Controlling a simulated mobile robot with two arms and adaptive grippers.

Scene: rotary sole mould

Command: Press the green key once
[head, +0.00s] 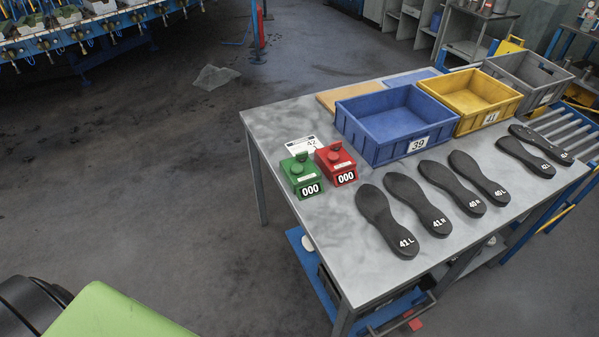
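A green counter box (302,176) with a dark round key (301,157) on top stands near the left edge of the grey metal table (290,122). Its display reads 000. A red counter box (337,165) stands right beside it, and its display also reads 000. A white card marked 42 (299,145) lies behind the green box. Neither of my grippers shows in the head view.
Several black soles (390,222) lie along the table's front. A blue crate marked 39 (394,128), a yellow crate (474,99) and a grey crate (530,77) stand behind them. Bare tabletop lies in front of the counters. Open floor (130,190) is left of the table.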

